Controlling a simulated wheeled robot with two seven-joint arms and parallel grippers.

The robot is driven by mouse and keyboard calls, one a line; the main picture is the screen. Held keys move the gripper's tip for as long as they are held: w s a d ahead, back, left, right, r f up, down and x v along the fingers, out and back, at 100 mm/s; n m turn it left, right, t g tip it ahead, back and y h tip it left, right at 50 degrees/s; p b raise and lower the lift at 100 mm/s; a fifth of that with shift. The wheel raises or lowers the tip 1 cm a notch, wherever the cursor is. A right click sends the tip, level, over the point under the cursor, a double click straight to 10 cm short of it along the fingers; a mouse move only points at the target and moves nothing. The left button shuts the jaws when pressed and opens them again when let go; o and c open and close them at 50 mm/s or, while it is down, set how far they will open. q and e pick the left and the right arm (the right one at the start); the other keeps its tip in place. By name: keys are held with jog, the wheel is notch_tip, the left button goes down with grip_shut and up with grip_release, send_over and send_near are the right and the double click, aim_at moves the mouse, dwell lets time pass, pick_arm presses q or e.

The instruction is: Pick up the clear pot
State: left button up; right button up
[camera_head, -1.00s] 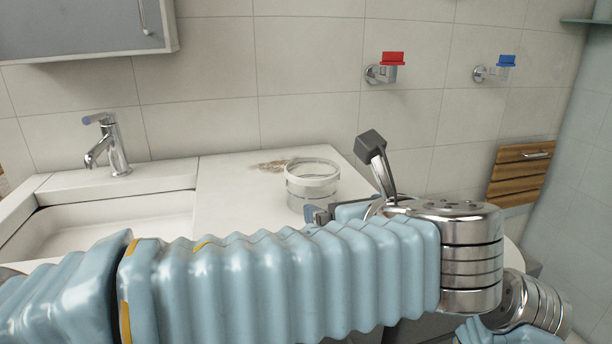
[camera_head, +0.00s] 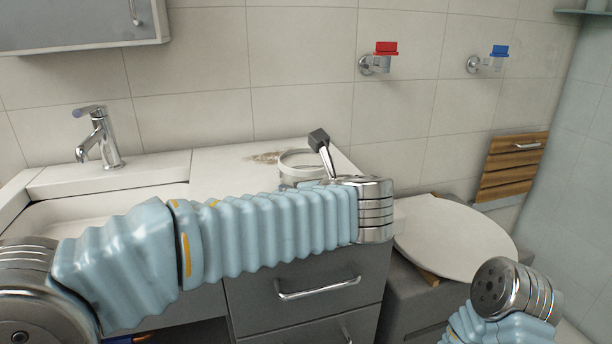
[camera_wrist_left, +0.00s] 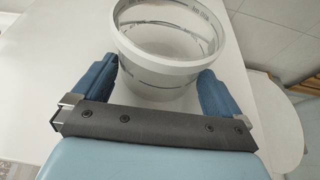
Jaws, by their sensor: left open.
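The clear pot (camera_head: 302,160) stands on the white countertop near its back right, its lower part hidden behind my left arm in the head view. It is a round, see-through pot with a pale rim. In the left wrist view the pot (camera_wrist_left: 168,76) stands upright with its near side between the two blue fingers of my left gripper (camera_wrist_left: 158,72). The fingers are open, one on each side, and I cannot tell if either touches it.
A sink with a chrome faucet (camera_head: 98,138) is to the left. A brown stain (camera_head: 263,158) marks the counter beside the pot. Grey drawers (camera_head: 310,290) are below, and a toilet with a closed white lid (camera_head: 455,240) stands to the right. The tiled wall is close behind.

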pick_arm(q)
jog(key=shift+c, duration=0.2)
jog(key=c, duration=0.8)
jog(key=shift+r, duration=0.1)
